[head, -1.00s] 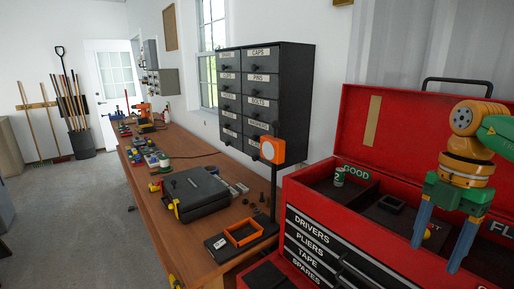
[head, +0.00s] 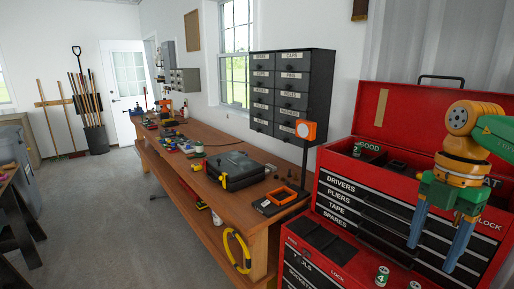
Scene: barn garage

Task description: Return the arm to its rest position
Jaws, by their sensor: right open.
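My right gripper (head: 437,248) shows at the right of the head view. Its two blue fingers point down and stand apart, with nothing between them. It hangs in front of the drawer fronts of the red tool chest (head: 330,208). My right arm, green and orange, comes in from the right edge. My left gripper is out of view.
A black drawer cabinet (head: 290,92) stands behind. Numbered cans (head: 382,275) stand low in front of the chest. The grey floor at left is open.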

